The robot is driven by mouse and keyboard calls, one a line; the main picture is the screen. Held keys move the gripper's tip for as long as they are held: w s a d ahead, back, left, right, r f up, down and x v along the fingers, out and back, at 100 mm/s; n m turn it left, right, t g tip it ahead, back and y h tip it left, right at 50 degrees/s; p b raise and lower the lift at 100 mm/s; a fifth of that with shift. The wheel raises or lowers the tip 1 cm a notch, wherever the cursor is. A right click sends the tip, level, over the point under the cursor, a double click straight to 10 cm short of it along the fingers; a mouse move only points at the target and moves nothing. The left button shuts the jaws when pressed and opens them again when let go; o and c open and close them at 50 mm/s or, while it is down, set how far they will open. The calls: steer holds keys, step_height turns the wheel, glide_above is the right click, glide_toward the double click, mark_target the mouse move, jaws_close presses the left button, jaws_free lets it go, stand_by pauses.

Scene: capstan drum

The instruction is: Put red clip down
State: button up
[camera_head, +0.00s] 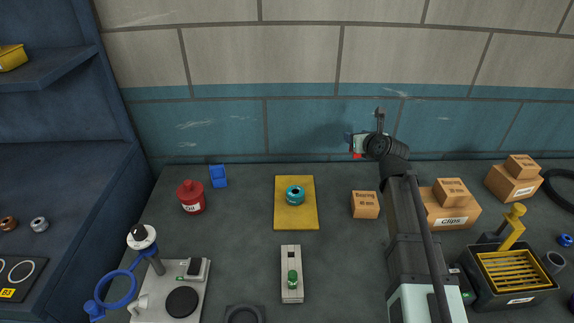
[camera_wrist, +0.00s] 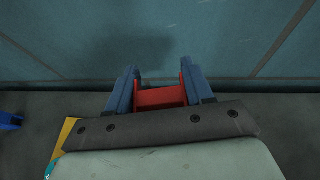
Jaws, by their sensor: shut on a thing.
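The red clip (camera_wrist: 160,97) sits between the two blue-grey fingers of my gripper (camera_wrist: 158,85) in the wrist view. The fingers are shut on it from both sides. In the head view only a small red part of the clip (camera_head: 357,155) shows below my gripper (camera_head: 352,147), near the back wall. The gripper hangs over the back edge area of the bench (camera_head: 250,255). The rest of the clip is hidden by the gripper and arm. I cannot tell its exact height above the bench.
A small box (camera_head: 365,205) and a yellow mat (camera_head: 283,218) with a teal ring (camera_head: 295,195) lie in front. A blue clip (camera_head: 218,176) and red oil can (camera_head: 190,197) stand left. Boxes (camera_head: 451,215) stand right. The wall (camera_head: 300,115) is close behind.

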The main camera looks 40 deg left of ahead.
steer(key=s+a+n+g+y, duration=0.2)
steer(key=s+a+n+g, duration=1.05)
steer(key=s+a, duration=1.25)
steer(key=shift+m+g, duration=0.25)
steer(key=shift+m, duration=0.2)
steer(key=shift+s+d+f, duration=0.1)
steer(key=shift+d+f, duration=0.05)
steer(key=shift+f, duration=1.45)
steer(key=shift+s+d+f, duration=0.15)
steer(key=shift+d+f, duration=0.05)
steer(key=shift+f, duration=1.45)
steer(key=shift+s+d+f, duration=0.1)
steer(key=shift+d+f, duration=0.05)
steer(key=shift+f, duration=1.45)
steer(key=shift+f, duration=0.1)
steer(key=o, duration=1)
steer(key=shift+d+r, duration=0.2)
steer(key=shift+r, duration=0.05)
steer(key=v, duration=1.1)
steer(key=shift+w+d+r, duration=0.15)
steer(key=shift+w+r, duration=0.1)
